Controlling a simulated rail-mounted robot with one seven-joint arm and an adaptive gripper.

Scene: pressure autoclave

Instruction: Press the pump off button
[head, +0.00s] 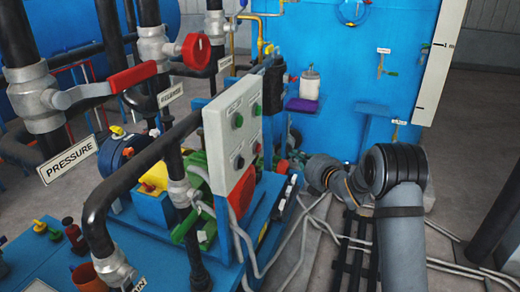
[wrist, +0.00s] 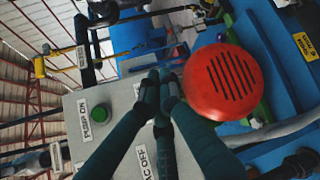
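A grey control panel (head: 232,140) with several buttons stands in the middle of the head view. In the wrist view the panel (wrist: 75,125) fills the lower left. A green button (wrist: 100,113) there has a label ending in "ON". A label ending in "AC OFF" (wrist: 146,160) shows between my fingers. I cannot make out the pump off button; my fingers cover part of the panel. My gripper (wrist: 160,82) has its dark fingertips close together in front of the panel, with nothing seen between them. Whether they touch it is unclear. In the head view the fingers are hardly visible.
A large red slotted disc (wrist: 221,82) sits right beside my fingertips; it also shows in the head view (head: 242,190). Pipes and a red-handled valve (head: 133,77) stand left of the panel. Grey hoses (head: 290,240) run along the floor below. A blue wall (head: 340,60) stands behind.

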